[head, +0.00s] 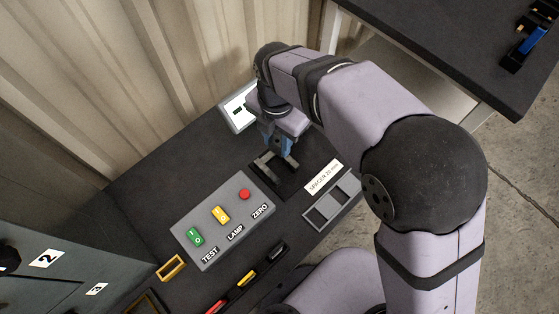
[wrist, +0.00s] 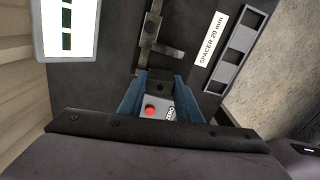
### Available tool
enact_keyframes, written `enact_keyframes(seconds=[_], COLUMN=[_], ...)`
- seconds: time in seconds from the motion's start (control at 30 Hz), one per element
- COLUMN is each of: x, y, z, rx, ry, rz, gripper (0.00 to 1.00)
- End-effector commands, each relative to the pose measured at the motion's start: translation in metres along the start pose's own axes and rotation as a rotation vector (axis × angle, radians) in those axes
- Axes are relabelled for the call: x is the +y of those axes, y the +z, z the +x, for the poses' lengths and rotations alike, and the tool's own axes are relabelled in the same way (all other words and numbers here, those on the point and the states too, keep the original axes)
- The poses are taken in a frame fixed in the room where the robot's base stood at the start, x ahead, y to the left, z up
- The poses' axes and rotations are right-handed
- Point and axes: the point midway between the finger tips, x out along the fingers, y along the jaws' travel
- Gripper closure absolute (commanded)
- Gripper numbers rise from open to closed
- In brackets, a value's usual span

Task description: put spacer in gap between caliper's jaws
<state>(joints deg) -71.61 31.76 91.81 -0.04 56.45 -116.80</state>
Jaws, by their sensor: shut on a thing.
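The caliper (head: 268,166) lies on the dark bench below my gripper (head: 279,146). In the wrist view the caliper (wrist: 150,40) is a grey metal bar with crosswise jaws, just ahead of my fingertips. My gripper (wrist: 161,76) has blue fingers, shut on a small dark block between them, which looks like the spacer (wrist: 160,87). The spacer is close to the caliper's jaws. I cannot tell whether it touches them or sits in the gap. In the head view the fingers hide the spacer.
A grey tray (head: 308,213) with a "SPACER 20 mm" label (head: 324,177) lies right of the caliper. A grey panel (head: 210,253) with green, yellow and red buttons is in front. A white display box (head: 228,119) stands behind. Coloured pieces (head: 246,277) lie near the front edge.

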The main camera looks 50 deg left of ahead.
Motion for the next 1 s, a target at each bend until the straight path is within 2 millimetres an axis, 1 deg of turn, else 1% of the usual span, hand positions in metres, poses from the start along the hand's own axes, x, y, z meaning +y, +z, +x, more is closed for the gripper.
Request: enact_keyframes(seconds=[0.03, 0.13, 0.37, 0.43, 0.57, 0.7, 0.8, 0.9, 1.0], x=[-0.005, -0.010, -0.011, -0.011, -0.011, -0.011, -0.011, -0.011, -0.011], y=[-0.002, -0.005, -0.005, -0.005, -0.005, -0.005, -0.005, -0.005, -0.005], z=[-0.001, 0.000, 0.001, 0.004, 0.019, 0.041, 0.054, 0.061, 0.064], rx=[0.000, -0.001, -0.001, 0.000, 0.001, 0.001, 0.000, 0.000, -0.001], ry=[0.001, 0.001, 0.002, 0.000, -0.003, -0.002, -0.001, 0.001, 0.001], rz=[0.037, 0.099, 0.150, 0.150, 0.149, 0.148, 0.148, 0.148, 0.147], gripper=[1.00, 1.00, 1.00, 1.00, 1.00, 1.00, 1.00, 1.00, 1.00])
